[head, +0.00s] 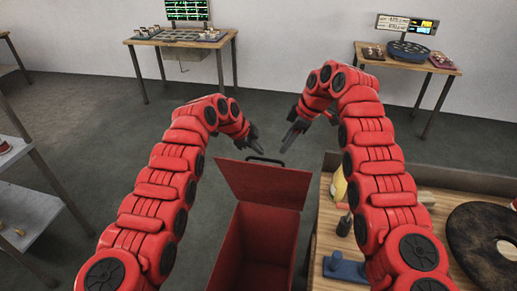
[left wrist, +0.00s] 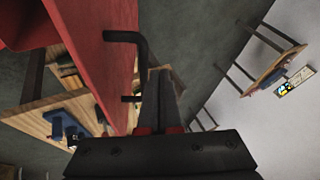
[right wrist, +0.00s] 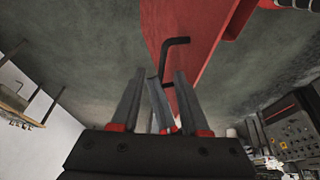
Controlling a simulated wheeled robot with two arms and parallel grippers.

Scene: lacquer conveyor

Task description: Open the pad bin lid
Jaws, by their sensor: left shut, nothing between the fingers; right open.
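The red pad bin (head: 236,240) stands in front of me between my arms, and its inside shows. Its red lid (head: 262,184) is raised at the far side, with the black bar handle (head: 266,160) on its upper edge. The lid (left wrist: 110,50) and handle (left wrist: 127,36) fill the upper left of the left wrist view. My left gripper (head: 251,134) is shut and empty, just beyond the handle. My right gripper (head: 293,134) is open and empty, near the handle's right end. The handle also shows in the right wrist view (right wrist: 175,42). Whether either gripper touches it is unclear.
A wooden bench (head: 325,220) close on the right holds a dark round pad (head: 485,238) and a blue tool (head: 345,267). A grey shelf (head: 28,214) stands at the left. Two tables (head: 135,42) (head: 445,66) stand at the back, with open floor before them.

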